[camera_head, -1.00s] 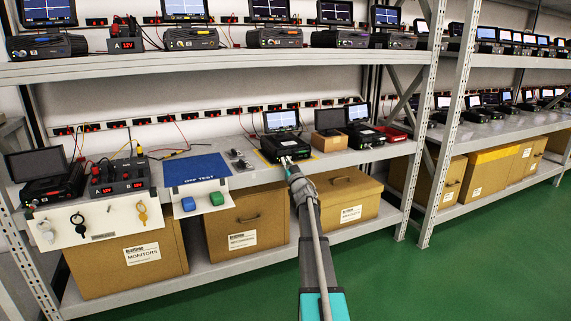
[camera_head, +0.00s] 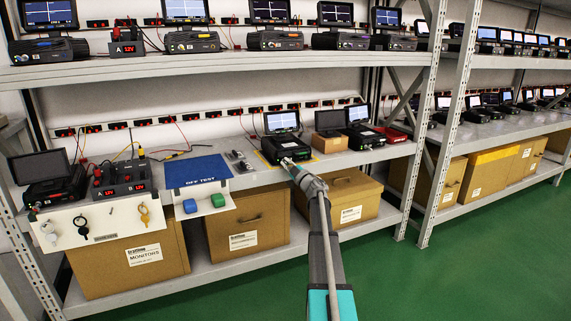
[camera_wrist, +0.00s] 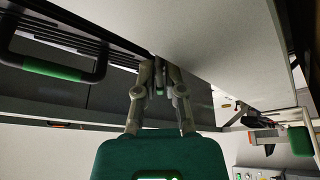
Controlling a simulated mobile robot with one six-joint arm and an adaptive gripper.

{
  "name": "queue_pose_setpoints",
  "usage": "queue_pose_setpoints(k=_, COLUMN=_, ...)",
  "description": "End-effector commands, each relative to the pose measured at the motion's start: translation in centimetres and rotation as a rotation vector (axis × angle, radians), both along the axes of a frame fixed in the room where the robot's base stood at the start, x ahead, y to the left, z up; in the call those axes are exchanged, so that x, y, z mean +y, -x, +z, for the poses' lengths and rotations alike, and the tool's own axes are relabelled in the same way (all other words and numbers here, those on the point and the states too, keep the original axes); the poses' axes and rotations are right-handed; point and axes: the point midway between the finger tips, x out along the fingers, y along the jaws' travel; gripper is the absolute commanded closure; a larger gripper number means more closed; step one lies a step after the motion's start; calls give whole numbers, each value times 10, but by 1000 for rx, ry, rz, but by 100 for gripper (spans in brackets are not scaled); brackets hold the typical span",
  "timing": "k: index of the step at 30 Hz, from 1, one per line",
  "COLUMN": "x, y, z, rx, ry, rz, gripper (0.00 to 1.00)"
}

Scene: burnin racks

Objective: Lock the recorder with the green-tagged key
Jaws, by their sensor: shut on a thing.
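The recorder (camera_head: 281,146) is a dark box with a lit screen (camera_head: 281,121), inside a yellow outline on the lower shelf. My gripper (camera_head: 288,162) is at its front face. In the wrist view my gripper (camera_wrist: 159,88) is shut, its fingers close together on a small piece with a bit of green (camera_wrist: 160,92), which looks like the green-tagged key. The dark front of the recorder (camera_wrist: 60,83), with a handle and green strip, is just beyond the fingertips. Whether the key is in the lock, or how it is turned, I cannot tell.
A brown box (camera_head: 331,145) stands right of the recorder. The green floor is clear at right.

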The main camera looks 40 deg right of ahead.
Motion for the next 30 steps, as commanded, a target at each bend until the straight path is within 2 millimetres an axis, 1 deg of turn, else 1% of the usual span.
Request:
queue_pose_setpoints(k=13, x=0, y=0, z=0, rx=3, ry=11, rz=0, gripper=100)
queue_pose_setpoints(k=14, x=0, y=0, z=0, rx=3, ry=11, rz=0, gripper=81)
queue_pose_setpoints(k=15, x=0, y=0, z=0, rx=3, ry=11, rz=0, gripper=79)
queue_pose_setpoints(k=30, x=0, y=0, z=0, rx=3, ry=11, rz=0, gripper=79)
